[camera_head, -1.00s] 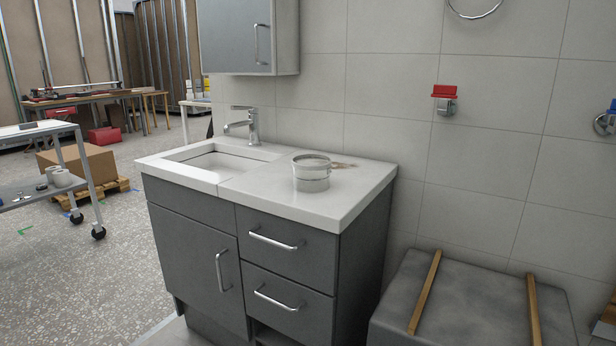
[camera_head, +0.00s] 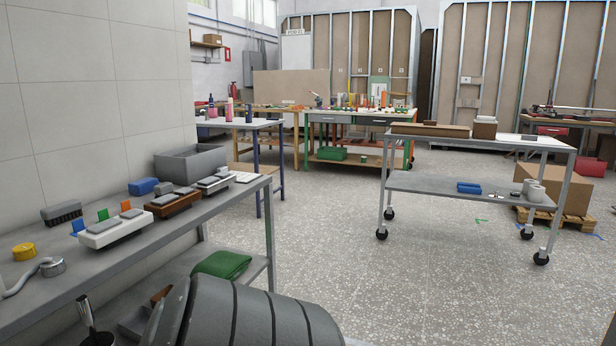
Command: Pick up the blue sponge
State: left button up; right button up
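A blue block that looks like the blue sponge (camera_head: 144,187) lies toward the far end of the grey metal table (camera_head: 140,238) on the left, in front of a grey open box. A second blue item (camera_head: 468,187) lies on the lower shelf of the wheeled cart; it is too small to tell what it is. Neither of my grippers is in view.
The table also holds a black brush (camera_head: 62,213), a yellow round item (camera_head: 24,252), white and brown trays with grey blocks, and a grey box (camera_head: 190,162). Open floor (camera_head: 345,240) lies between table and cart (camera_head: 480,145).

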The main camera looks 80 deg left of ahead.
aim_at(141, 187)
jog(key=u, duration=3.65)
jog(key=l+u, duration=0.75)
jog(key=l, duration=0.2)
jog(key=l+u, duration=0.1)
jog(key=l, duration=0.35)
jog(key=k+l, duration=0.1)
jog(key=l, duration=0.35)
jog(key=k+l+u, duration=0.15)
jog(key=l, duration=0.3)
jog(key=l+u, duration=0.1)
jog(key=l, duration=0.35)
jog(key=k+l, duration=0.1)
jog(key=l, duration=0.35)
jog(key=u, duration=0.05)
